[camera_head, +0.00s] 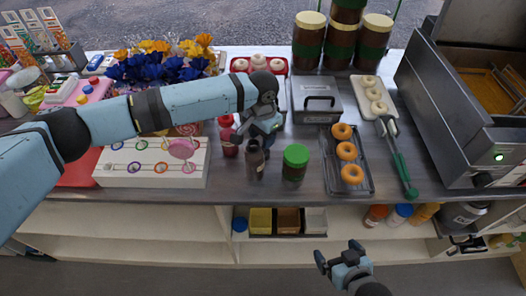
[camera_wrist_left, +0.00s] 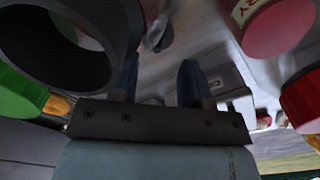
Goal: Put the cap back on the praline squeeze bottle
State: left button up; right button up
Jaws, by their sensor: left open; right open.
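A dark brown squeeze bottle (camera_head: 255,160), which looks like the praline one, stands upright near the counter's front edge. My left gripper (camera_head: 265,128) is just behind and above it, open, with nothing clearly between its fingers. In the left wrist view the open fingers (camera_wrist_left: 160,82) show beside a large dark ring (camera_wrist_left: 92,68), which seems to be the bottle's top, very close to the camera. I cannot make out a loose cap; a small dark shape (camera_wrist_left: 160,36) beyond the fingers is unclear. My right gripper (camera_head: 340,258) is open and empty, low in front of the shelves.
A red bottle (camera_head: 228,140) stands left of the brown one and a green-lidded jar (camera_head: 294,164) to its right. A doughnut tray (camera_head: 361,184), tongs (camera_head: 401,165) and a grey metal box (camera_head: 317,100) lie further right. A white ring board (camera_head: 150,178) is on the left.

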pick_arm(q)
notch_tip(320, 180, down, 4)
jog(key=shift+s+d+r, duration=0.1)
jog(key=shift+r, duration=0.1)
grip_shut()
